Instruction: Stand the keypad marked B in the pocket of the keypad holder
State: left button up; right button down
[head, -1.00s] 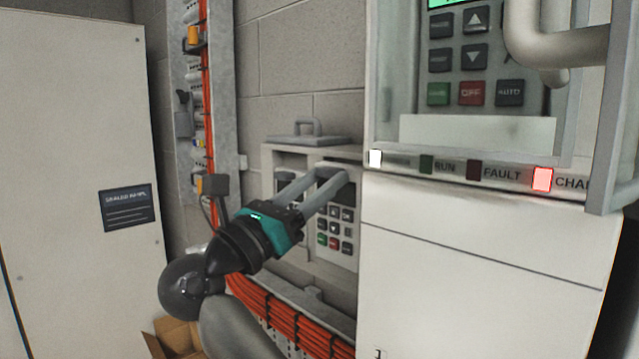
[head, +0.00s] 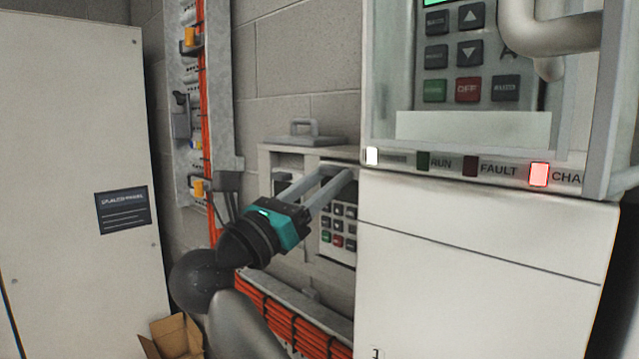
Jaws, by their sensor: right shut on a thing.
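My right gripper (head: 335,178) reaches in from below, its jaws shut on the top of a dark-buttoned keypad (head: 343,226). The keypad is upright, with rows of black keys and a lower row of green and red ones. No letter on it can be read. It stands at the front of the pale keypad holder (head: 266,155), which is on the block wall left of the white drive cabinet. Whether the keypad is seated in a pocket or just in front of it cannot be told. My left gripper is out of view.
Orange cables (head: 285,318) run below. A grey cabinet (head: 70,120) stands left, and an open cardboard box (head: 176,338) is on the floor.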

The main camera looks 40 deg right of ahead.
jog(key=shift+d, duration=0.45)
dwell(0.4)
jog(key=shift+f+b, duration=0.1)
jog(key=shift+b, duration=0.25)
notch_tip(320, 180, down, 2)
jog(key=shift+f+b, duration=0.25)
jog(key=shift+b, duration=0.85)
jog(key=shift+c, duration=1.4)
grip_release()
jog(key=shift+a, duration=0.1)
